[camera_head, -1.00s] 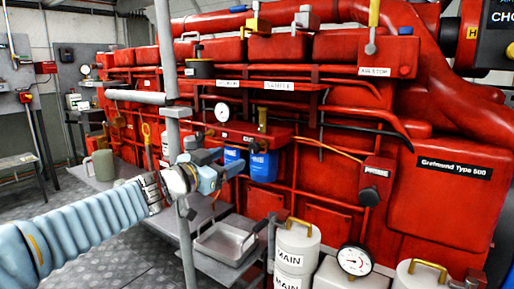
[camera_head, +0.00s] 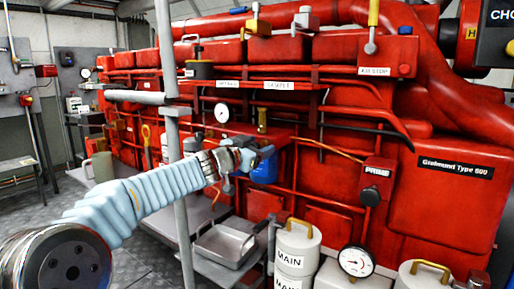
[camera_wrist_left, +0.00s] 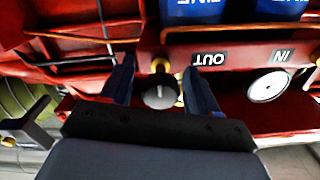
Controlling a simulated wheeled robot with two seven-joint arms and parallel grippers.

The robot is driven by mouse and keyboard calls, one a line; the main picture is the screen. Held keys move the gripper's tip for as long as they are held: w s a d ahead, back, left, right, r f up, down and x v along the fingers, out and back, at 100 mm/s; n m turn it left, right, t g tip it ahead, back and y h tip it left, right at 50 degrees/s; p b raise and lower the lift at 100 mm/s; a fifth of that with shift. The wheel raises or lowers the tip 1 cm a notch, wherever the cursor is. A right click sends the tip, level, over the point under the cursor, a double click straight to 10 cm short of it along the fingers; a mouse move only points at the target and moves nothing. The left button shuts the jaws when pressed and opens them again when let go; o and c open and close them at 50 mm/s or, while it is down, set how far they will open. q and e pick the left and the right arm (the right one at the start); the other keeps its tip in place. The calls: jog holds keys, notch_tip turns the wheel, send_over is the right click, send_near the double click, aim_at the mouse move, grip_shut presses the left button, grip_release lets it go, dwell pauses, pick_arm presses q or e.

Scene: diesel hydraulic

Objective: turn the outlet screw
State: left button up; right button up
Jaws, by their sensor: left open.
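The outlet screw, a round grey knob on a brass stem (camera_wrist_left: 160,92), shows in the left wrist view beside the upside-down OUT label (camera_wrist_left: 211,59). My left gripper (camera_wrist_left: 160,78) is open, with one finger on each side of the knob. Gaps show between the fingers and the knob, so I see no contact. In the head view my left gripper (camera_head: 262,156) is at the red filter block, in front of the blue filters, and I cannot make out the knob there. My right gripper is not in view.
A gauge (camera_wrist_left: 268,86) sits by the IN label (camera_wrist_left: 282,55). Blue filters (camera_wrist_left: 195,10) stand close to the fingers. A grey upright post (camera_head: 171,130) stands beside my left forearm. A metal tray (camera_head: 225,246) lies below. Pipes and the red engine (camera_head: 440,200) fill the back.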

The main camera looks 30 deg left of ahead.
pick_arm(q)
jog(key=shift+c, duration=0.2)
jog(key=c, duration=1)
jog(key=shift+m, duration=0.3)
jog(key=m, duration=0.2)
jog(key=shift+m, duration=0.3)
jog(key=m, duration=0.2)
jog(key=shift+m, duration=0.3)
jog(key=m, duration=0.3)
jog(key=shift+f+m, duration=0.1)
jog(key=shift+m, duration=1.8)
